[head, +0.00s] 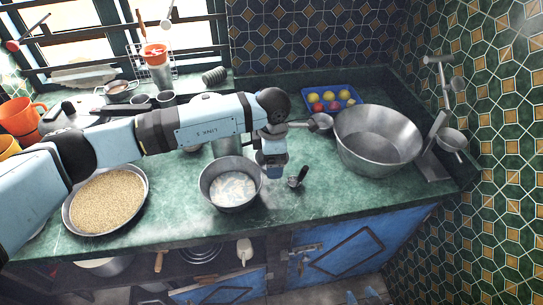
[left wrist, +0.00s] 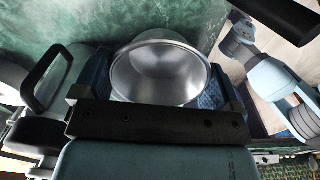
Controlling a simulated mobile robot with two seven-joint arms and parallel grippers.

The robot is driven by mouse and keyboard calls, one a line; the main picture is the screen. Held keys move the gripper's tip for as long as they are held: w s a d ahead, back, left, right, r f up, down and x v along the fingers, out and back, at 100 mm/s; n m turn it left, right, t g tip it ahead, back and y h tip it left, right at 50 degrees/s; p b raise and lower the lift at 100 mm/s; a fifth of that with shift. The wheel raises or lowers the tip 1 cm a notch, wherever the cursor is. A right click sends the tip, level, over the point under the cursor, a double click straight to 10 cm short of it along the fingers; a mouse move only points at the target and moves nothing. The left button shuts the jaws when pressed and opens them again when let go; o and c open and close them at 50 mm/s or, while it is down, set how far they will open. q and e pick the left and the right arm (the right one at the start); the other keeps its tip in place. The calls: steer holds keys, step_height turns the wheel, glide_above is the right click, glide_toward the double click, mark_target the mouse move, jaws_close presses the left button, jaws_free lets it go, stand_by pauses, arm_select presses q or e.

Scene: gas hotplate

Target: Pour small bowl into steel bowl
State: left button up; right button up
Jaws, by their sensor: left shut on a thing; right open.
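A small metal bowl (left wrist: 160,72) is between the blue fingers of my left gripper (left wrist: 158,85) in the left wrist view. The gripper is shut on it; its inside looks pale and smooth, and I cannot tell if it holds anything. I cannot make out this bowl in the head view. A large steel bowl (head: 352,150) stands on the right of the counter in the head view and looks empty.
A wide pan of grain (head: 108,200) is at the left of the green counter (head: 330,205). A blue tray of fruit (head: 331,103) is behind the steel bowl. The front right counter is clear.

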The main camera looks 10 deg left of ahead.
arm_select(q)
steer(key=shift+r, duration=0.1)
steer(key=shift+r+p, duration=0.65)
steer(key=shift+r, duration=1.3)
